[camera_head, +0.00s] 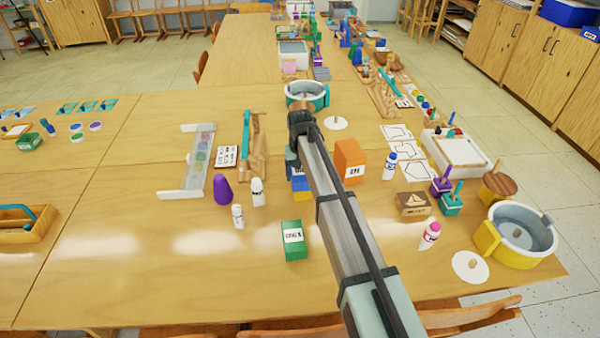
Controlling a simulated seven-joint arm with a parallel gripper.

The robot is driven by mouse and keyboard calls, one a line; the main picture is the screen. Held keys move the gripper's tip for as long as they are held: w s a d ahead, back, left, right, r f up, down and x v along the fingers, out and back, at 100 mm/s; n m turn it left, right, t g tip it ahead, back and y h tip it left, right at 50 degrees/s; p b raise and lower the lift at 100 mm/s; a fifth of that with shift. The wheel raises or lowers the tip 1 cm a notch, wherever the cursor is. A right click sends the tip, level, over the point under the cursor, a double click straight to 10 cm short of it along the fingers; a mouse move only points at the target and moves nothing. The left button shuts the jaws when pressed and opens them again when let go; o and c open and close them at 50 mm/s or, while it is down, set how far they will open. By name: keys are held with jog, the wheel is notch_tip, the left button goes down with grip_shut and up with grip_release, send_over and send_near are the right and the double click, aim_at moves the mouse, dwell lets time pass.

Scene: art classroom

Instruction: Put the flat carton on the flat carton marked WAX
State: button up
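A green carton (293,240) with a white label lies on the table left of my arm. A blue carton (297,171) with a white label and a blue-and-yellow piece (300,188) just below it in the picture show in part behind my arm. I cannot tell if one rests on the other. An orange carton (350,158) with a white label stands right of my arm. A brown carton (412,204) with a boat picture lies farther right. I cannot read WAX on any label. My arm reaches over the table; its link hides my gripper's fingertips near the blue carton.
A teal pot (306,95) is behind my arm.

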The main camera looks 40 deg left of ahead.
jog(key=o, duration=0.4)
jog(key=shift+o, duration=0.2)
notch_tip(320, 180, up, 12)
jog(key=shift+r, duration=0.15)
dwell(0.3)
